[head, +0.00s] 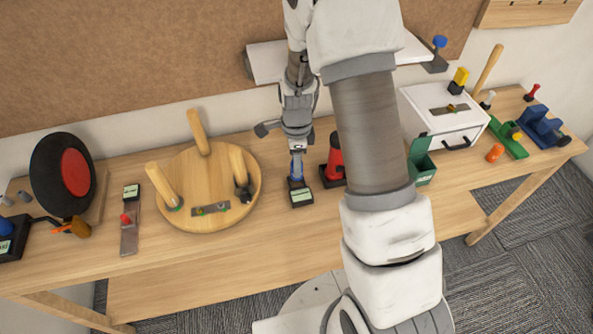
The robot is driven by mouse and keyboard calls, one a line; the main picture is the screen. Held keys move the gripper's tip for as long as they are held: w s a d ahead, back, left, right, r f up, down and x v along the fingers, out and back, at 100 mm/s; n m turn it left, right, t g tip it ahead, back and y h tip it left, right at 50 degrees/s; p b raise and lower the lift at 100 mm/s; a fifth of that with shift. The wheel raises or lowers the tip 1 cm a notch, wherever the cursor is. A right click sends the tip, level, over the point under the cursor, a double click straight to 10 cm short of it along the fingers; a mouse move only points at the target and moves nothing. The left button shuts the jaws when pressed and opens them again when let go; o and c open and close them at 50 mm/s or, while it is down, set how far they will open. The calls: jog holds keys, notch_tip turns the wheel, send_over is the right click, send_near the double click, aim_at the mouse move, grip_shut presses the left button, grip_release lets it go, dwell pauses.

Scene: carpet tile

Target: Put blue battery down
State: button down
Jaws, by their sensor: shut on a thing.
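My gripper (297,152) points down over the middle of the workbench (250,265). It is shut on a small blue battery (296,182), seen just below the fingertips. The battery is upright and partly covered by the fingers. A small black block with a pale green label (301,199) is directly below the battery. I cannot tell whether the battery touches it or is just above it.
A red object on a black base (335,160) stands close on the right. A white drawer box (445,115) is farther right. The bench front is clear.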

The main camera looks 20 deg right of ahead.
notch_tip(320, 180, up, 6)
jog(key=n, duration=0.5)
jog(key=shift+s+f, duration=0.2)
jog(key=shift+s, duration=0.05)
jog(key=n, duration=0.5)
jog(key=shift+s+f, duration=0.15)
jog(key=n, duration=0.4)
jog(key=shift+s+f+n, duration=0.15)
jog(key=shift+n, duration=0.15)
jog(key=n, duration=0.5)
jog(key=shift+s+f, duration=0.15)
jog(key=shift+s, duration=0.05)
